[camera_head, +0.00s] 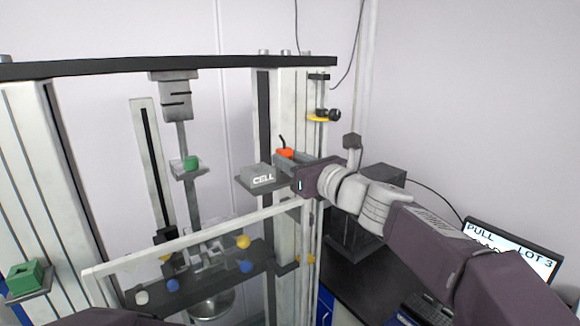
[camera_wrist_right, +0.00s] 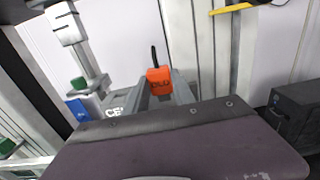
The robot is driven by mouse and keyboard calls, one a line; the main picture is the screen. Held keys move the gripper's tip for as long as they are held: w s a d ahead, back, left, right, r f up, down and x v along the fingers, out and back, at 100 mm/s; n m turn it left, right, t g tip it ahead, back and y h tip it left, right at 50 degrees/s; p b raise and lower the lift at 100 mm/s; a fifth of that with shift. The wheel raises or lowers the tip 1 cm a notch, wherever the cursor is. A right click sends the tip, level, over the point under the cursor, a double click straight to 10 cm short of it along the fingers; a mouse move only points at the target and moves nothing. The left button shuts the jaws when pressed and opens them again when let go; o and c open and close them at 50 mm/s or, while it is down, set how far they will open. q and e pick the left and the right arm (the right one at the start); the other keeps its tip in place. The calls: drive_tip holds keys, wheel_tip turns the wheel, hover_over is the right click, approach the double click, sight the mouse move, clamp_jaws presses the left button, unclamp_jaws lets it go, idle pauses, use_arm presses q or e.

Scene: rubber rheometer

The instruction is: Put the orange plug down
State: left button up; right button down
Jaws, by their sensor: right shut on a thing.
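My left gripper is out of view.
A green block (camera_head: 190,162) sits on a small plate to the left; another green piece (camera_head: 25,277) is at far left. A white rail (camera_head: 190,238) crosses in front. A monitor (camera_head: 515,250) stands right.

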drive_tip(key=shift+w, duration=0.15)
drive_tip(key=shift+a+f, duration=0.1)
drive_tip(key=shift+f, duration=0.15)
drive_tip(key=c, duration=1.4)
unclamp_jaws()
drive_tip(key=shift+o, duration=0.3)
